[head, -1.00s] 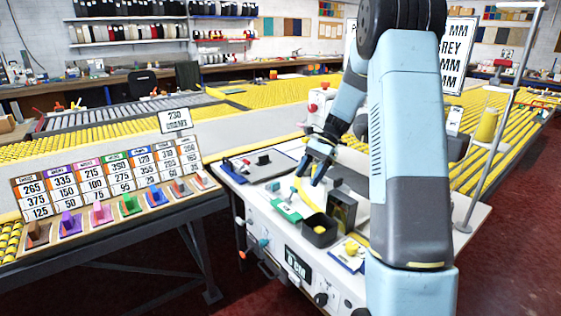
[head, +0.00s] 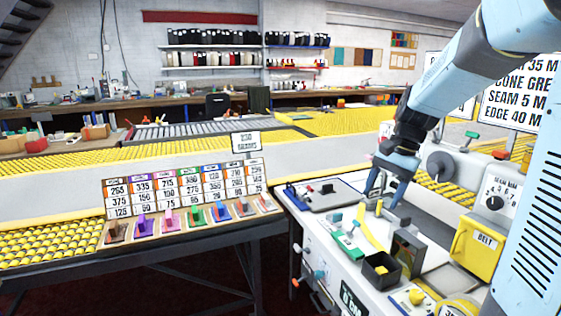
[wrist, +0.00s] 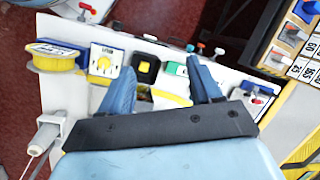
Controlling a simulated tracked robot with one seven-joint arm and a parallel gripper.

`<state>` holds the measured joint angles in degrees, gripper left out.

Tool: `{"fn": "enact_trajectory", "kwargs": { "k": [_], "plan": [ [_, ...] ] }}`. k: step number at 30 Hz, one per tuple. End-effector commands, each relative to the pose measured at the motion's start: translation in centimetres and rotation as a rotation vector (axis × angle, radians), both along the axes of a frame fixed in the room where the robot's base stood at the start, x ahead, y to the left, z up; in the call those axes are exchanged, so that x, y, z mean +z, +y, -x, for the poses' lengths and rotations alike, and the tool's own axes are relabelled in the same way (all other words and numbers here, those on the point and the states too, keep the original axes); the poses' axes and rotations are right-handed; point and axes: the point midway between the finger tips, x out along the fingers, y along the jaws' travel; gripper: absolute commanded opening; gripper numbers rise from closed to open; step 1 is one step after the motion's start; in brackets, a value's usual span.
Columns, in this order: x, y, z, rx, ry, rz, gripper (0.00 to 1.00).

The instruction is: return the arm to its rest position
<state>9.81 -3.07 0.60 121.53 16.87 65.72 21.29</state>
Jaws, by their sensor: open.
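My gripper (head: 384,190) is at the end of my blue and black arm, above the white machine table (head: 345,240) in the head view. Its two blue fingers are apart and point down. In the wrist view my gripper (wrist: 165,85) shows the fingers spread with nothing held between them. Beneath them lie a yellow strip, a green block (head: 347,246) and a black box (head: 381,270) with a yellow piece inside. Whether the fingertips touch anything on the table cannot be told.
A yellow box marked BELT (head: 478,252) stands right of the gripper. A rack of number cards (head: 185,190) with coloured clips is at the left. A dark flat plate (head: 325,193) lies at the table's far left. Yellow roller beds (head: 340,122) run behind.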

Motion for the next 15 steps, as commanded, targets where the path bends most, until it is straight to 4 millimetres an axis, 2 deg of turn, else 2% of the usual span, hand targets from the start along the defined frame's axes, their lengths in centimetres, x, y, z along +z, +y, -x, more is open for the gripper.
{"fn": "enact_trajectory", "kwargs": {
  "k": [6, 15],
  "plan": [
    [2.2, 0.8, 4.1, 0.120, -0.121, 0.077, 0.64],
    [4.1, 1.3, 9.3, 0.280, -0.280, 0.187, 0.64]
  ]
}}
